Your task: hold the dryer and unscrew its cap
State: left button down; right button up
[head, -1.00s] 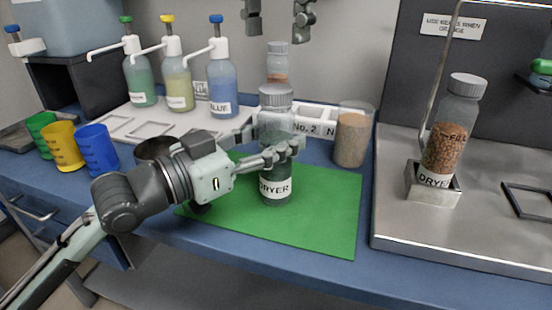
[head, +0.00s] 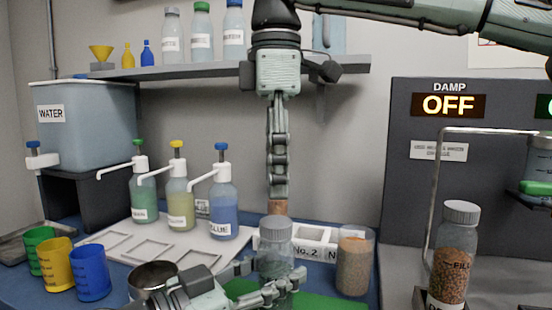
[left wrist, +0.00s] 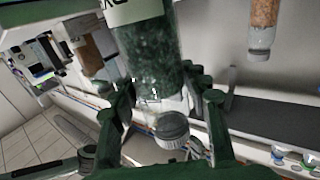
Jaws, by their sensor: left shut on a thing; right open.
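The dryer (head: 275,258) is a clear jar with a grey ribbed cap (head: 276,226), upright over the green mat (head: 325,303). My left gripper (head: 270,290) is shut around its body below the cap. In the left wrist view the dryer (left wrist: 148,60) shows dark green contents, with its cap (left wrist: 172,130) still on and the left fingers (left wrist: 160,100) at either side. My right gripper (head: 278,190) points straight down above the cap, open and apart from it; its fingers are seen edge-on. The dryer's lower part is hidden in the head view.
A capped jar of orange grains (head: 455,265) stands at right by a metal frame. A beaker of beige grains (head: 355,265) is close right of the dryer. Pump bottles (head: 222,205) and cups (head: 90,272) are left. A shelf (head: 200,72) runs behind my right arm.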

aim_at(276, 222)
jog(key=shift+f, duration=3.15)
jog(key=c, duration=1.3)
